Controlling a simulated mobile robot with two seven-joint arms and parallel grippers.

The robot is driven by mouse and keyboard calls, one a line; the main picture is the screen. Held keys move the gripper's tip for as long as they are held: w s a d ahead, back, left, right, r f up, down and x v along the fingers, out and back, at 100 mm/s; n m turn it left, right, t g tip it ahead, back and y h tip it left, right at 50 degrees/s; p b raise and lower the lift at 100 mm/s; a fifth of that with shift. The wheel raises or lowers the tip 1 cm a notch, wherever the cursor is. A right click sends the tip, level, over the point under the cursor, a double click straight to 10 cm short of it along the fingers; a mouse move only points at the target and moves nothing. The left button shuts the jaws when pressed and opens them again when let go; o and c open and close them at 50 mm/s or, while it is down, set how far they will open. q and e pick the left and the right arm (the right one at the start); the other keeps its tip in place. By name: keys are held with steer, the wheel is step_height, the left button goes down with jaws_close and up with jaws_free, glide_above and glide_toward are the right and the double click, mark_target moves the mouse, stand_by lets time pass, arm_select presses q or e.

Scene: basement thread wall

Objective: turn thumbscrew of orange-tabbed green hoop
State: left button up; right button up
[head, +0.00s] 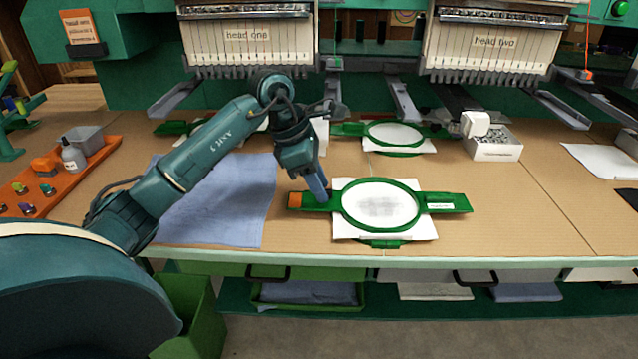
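The orange-tabbed green hoop (418,212) lies flat near the front of the table, around white fabric (381,205) on a white sheet. Its orange tab (296,200) is at the end of its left arm. A small green part (384,244) sticks out at the hoop's front edge; I cannot tell whether it is the thumbscrew. My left gripper (317,190) points down at the hoop's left arm, just right of the orange tab. I cannot tell whether it touches the hoop, and its finger gap is too small to see. My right gripper is not in view.
A second green hoop (393,133) lies behind. A blue cloth (222,205) lies left, and an orange tray (72,185) with small items stands far left. A white box (494,146) is at right. Machine heads one (249,40) and two (492,45) overhang the back. Front right is clear.

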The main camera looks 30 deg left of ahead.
arm_select(q)
steer(key=shift+f, duration=0.1)
steer(key=shift+c, duration=0.3)
jaws_close()
